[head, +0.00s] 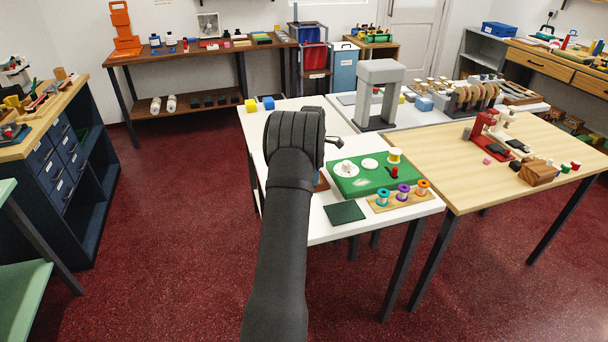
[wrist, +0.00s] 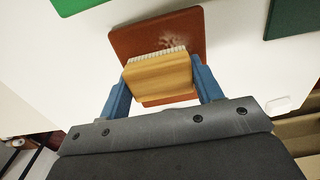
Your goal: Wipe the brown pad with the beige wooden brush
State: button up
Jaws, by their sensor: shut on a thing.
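In the wrist view, my gripper (wrist: 160,84) is shut on the beige wooden brush (wrist: 158,76), one blue finger on each side of it. The brush's pale bristles point toward the far side of the brown pad (wrist: 189,25). The brush overlaps the pad's middle; I cannot tell whether the bristles touch it. A pale dusty smudge shows on the pad just beyond the bristles. In the head view, only a sliver of the brown pad (head: 322,182) shows beside my dark arm, which hides the brush and the fingertips.
Right of my arm on the white table (head: 312,232) lie a green board (head: 347,188) with round white pieces, a dark green pad (head: 345,212) and a wooden strip with several spools (head: 403,196). A grey arch (head: 380,72) stands behind. A wooden table (head: 470,190) adjoins at right.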

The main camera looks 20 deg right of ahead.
aim_at(323, 179)
jog(key=shift+d, duration=2)
jog(key=shift+s+d, duration=0.1)
jog(key=shift+s, duration=0.15)
jog(key=shift+s+a, duration=0.25)
jog(key=shift+a, duration=4.85)
jog(key=shift+d, duration=5)
notch_tip(323, 179, up, 2)
jog(key=shift+d+r, duration=0.1)
notch_tip(323, 179, up, 6)
